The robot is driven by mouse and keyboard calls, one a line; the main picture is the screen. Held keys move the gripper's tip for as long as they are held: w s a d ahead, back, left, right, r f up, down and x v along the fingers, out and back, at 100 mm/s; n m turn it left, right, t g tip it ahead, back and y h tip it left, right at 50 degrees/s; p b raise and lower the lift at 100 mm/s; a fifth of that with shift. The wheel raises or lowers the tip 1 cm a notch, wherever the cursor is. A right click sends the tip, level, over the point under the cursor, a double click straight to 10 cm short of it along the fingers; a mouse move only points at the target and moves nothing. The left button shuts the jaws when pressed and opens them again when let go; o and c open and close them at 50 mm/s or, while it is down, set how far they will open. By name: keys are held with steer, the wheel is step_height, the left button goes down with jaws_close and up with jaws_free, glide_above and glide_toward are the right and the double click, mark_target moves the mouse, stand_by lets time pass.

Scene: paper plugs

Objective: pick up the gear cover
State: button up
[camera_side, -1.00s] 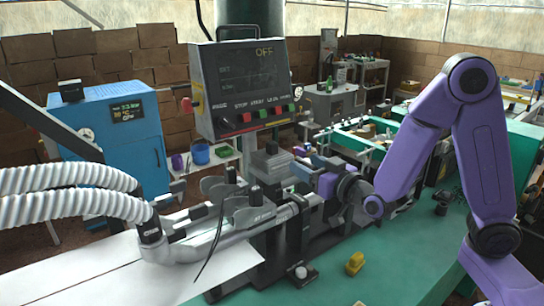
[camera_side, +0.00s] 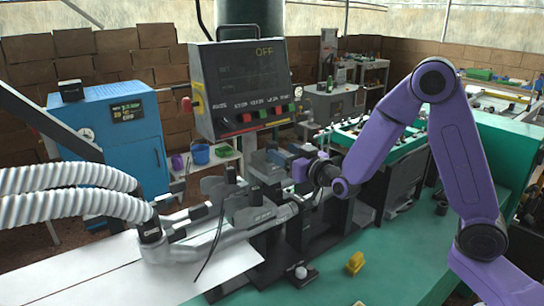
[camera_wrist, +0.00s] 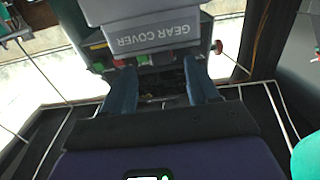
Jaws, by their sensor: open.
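The gear cover (camera_wrist: 152,32) is a grey box with its name in pale letters, upside down at the top of the wrist view. The two blue fingers of my gripper (camera_wrist: 160,78) are apart, with their tips just below the lettered face and nothing held between them. I cannot tell whether they touch it. In the side view my gripper (camera_side: 277,157) is level, over the machine and pointing left. There I cannot clearly tell the gear cover from the grey machine parts near the fingers.
A control panel (camera_side: 240,85) reading OFF stands close behind my gripper. Grey clamps (camera_side: 247,207) and white hoses (camera_side: 70,192) are at the left. A yellow piece (camera_side: 355,262) lies on the green table (camera_side: 400,255), which has free room at the front.

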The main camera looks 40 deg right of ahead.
mark_target(275, 145)
steer(key=shift+w+r, duration=0.15)
steer(key=shift+w, duration=1.45)
steer(key=shift+w+r, duration=0.15)
steer(key=shift+w, duration=1.45)
jaws_close()
